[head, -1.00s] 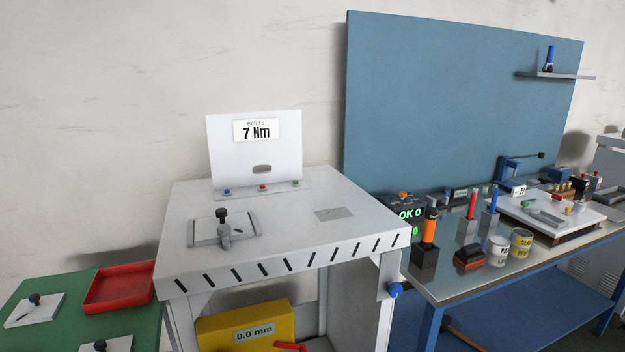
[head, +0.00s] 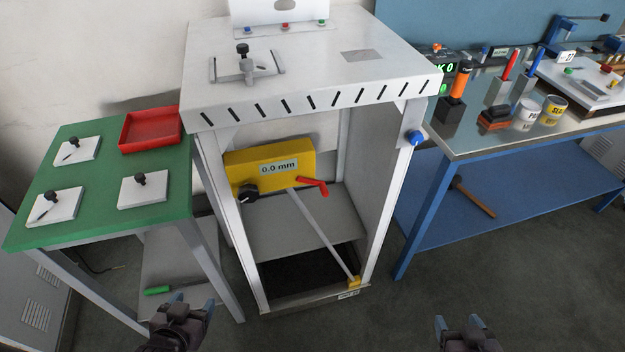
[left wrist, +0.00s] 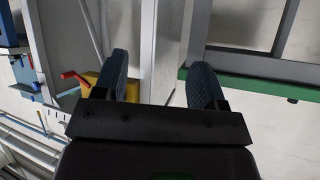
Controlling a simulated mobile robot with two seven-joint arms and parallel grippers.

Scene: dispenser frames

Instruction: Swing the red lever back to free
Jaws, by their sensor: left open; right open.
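The red lever (head: 313,186) sticks out from the right side of the front of a yellow box (head: 238,170) with a "0.0 mm" display, inside the open white cabinet. A black knob (head: 248,193) is at the box's lower left. The lever also shows at the left of the left wrist view (left wrist: 75,77). My left gripper (head: 190,302) is open and empty, low in front of the cabinet and the green table. My right gripper (head: 460,322) is open and empty at the bottom right of centre. Both are well apart from the lever.
The white cabinet's legs (head: 228,230) flank the opening. A thin rod (head: 322,234) slants down from the box to a yellow block (head: 354,282). The green table (head: 100,210) stands left, the blue bench (head: 470,150) right. The floor in front is clear.

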